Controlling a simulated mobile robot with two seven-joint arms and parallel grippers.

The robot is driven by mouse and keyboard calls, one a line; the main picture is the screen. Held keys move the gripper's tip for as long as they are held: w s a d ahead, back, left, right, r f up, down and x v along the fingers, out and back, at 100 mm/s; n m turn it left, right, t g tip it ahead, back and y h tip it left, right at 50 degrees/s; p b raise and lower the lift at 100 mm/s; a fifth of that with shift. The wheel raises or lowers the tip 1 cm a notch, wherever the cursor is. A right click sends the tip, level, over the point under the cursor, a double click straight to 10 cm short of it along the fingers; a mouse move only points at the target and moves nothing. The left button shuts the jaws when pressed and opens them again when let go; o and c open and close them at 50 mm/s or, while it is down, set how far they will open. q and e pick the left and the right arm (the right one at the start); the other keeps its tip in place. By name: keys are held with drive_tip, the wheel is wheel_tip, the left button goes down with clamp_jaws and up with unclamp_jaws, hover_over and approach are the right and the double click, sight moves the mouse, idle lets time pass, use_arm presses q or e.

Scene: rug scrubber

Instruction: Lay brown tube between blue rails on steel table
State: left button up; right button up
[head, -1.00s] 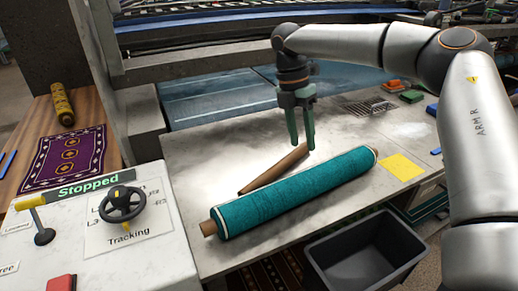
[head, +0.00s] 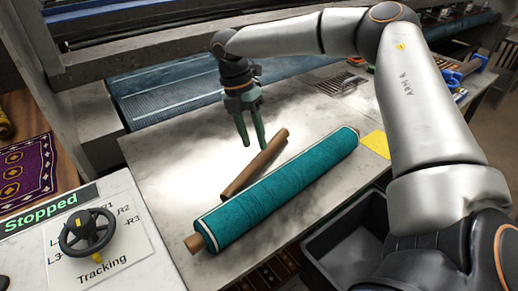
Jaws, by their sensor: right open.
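The brown tube (head: 253,165) lies slanted on the pale steel table (head: 163,188), beside and behind a teal roll (head: 280,189). My right gripper (head: 259,143) is open and empty, pointing down near the tube's far end. One fingertip overlaps the tube in the picture and the other is left of it; I cannot tell whether they touch it. Blue pieces (head: 459,96) that may be the blue rails show at the table's far right, partly hidden by my right arm. My left gripper is not in view.
A dark bin (head: 345,243) stands below the table's front edge. A yellow sheet (head: 376,144) lies right of the teal roll. A console with a black handwheel (head: 86,232) is at the lower left. The table left of the tube is clear.

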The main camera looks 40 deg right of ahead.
sight(258, 157)
drive_tip(key=x, duration=0.5)
clamp_jaws()
idle(0.3)
